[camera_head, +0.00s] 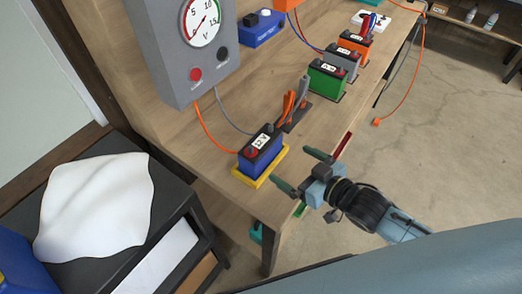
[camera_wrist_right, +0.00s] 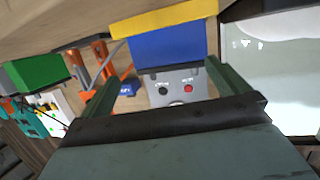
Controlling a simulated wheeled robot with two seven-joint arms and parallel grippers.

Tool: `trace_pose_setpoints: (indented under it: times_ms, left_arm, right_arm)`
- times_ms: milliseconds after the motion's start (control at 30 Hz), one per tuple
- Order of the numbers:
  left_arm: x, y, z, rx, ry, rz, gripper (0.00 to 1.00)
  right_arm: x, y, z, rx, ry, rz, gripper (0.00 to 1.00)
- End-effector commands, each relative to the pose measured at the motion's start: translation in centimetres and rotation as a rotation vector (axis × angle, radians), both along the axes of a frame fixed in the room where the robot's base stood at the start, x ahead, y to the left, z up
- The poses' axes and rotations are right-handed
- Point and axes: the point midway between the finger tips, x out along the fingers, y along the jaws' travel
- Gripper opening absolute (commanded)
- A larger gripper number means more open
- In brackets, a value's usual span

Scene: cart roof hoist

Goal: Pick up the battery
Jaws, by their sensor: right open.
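A blue battery (camera_head: 262,152) with a black top, a red terminal and a white label stands upright on a yellow tray (camera_head: 250,181) near the table's front edge. My right gripper (camera_head: 301,171) is open and empty, just off the tray's right side, with its two fingers pointing at the battery. In the right wrist view the blue battery (camera_wrist_right: 168,48) and the yellow tray (camera_wrist_right: 165,20) show ahead, between and beyond the open fingers (camera_wrist_right: 162,66). There is a gap between the fingers and the battery. My left gripper is not in view.
A grey meter box (camera_head: 180,60) with a dial stands behind the battery. Orange and grey clips (camera_head: 294,105) stand in a dark holder, wired to it. A green battery (camera_head: 328,80) and several others line the table farther right. A white cloth (camera_head: 95,205) lies on a black cabinet, left.

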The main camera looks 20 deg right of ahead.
Motion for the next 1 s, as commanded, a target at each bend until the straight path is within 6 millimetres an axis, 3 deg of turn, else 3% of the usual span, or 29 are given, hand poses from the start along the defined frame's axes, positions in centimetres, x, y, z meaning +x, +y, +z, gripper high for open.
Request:
trace_pose_setpoints:
  times_ms: [367,800,1000]
  left_arm:
    - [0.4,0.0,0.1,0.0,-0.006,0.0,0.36]
    - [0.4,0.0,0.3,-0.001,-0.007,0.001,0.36]
    - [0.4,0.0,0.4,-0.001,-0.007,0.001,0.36]
  right_arm:
    - [0.4,-1.1,2.6,0.148,-0.212,0.19,1.0]
    - [5.7,3.1,2.8,0.156,-0.221,0.196,1.0]
    - [6.8,4.0,2.8,0.155,-0.219,0.196,1.0]
